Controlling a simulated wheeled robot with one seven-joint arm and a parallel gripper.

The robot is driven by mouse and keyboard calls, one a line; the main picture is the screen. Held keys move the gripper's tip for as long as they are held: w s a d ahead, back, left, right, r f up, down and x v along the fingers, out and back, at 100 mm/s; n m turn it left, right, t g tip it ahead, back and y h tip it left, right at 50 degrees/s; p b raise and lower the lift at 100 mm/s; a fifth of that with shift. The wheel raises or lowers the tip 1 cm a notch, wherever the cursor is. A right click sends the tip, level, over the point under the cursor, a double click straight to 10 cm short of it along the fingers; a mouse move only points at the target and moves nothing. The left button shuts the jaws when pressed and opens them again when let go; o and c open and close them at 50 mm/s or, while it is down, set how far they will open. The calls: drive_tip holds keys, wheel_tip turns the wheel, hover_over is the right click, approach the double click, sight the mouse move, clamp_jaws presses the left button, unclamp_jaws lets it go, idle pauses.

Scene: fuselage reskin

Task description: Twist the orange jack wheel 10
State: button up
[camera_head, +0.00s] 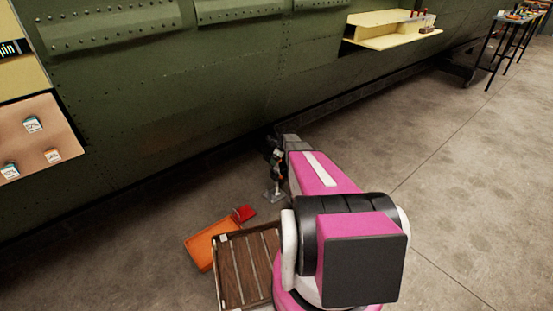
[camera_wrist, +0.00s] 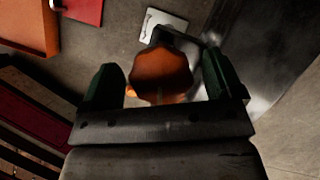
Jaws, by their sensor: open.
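The orange jack wheel (camera_wrist: 161,76) shows in the wrist view as a lobed orange knob, close to my gripper (camera_wrist: 168,84). My gripper is open, with one dark green finger on each side of the wheel. I cannot tell whether either finger touches it. In the head view the jack (camera_head: 273,190) stands on the floor by the green fuselage, on a small pale base plate. The base plate (camera_wrist: 163,26) also shows in the wrist view, beyond the wheel.
An orange tray (camera_head: 203,243) with a red piece (camera_head: 244,214) at its end lies on the floor left of my arm. A slatted wooden crate (camera_head: 247,268) stands beside it. The green fuselage (camera_head: 180,110) walls off the far side.

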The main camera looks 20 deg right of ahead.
drive_tip(key=c, duration=0.9)
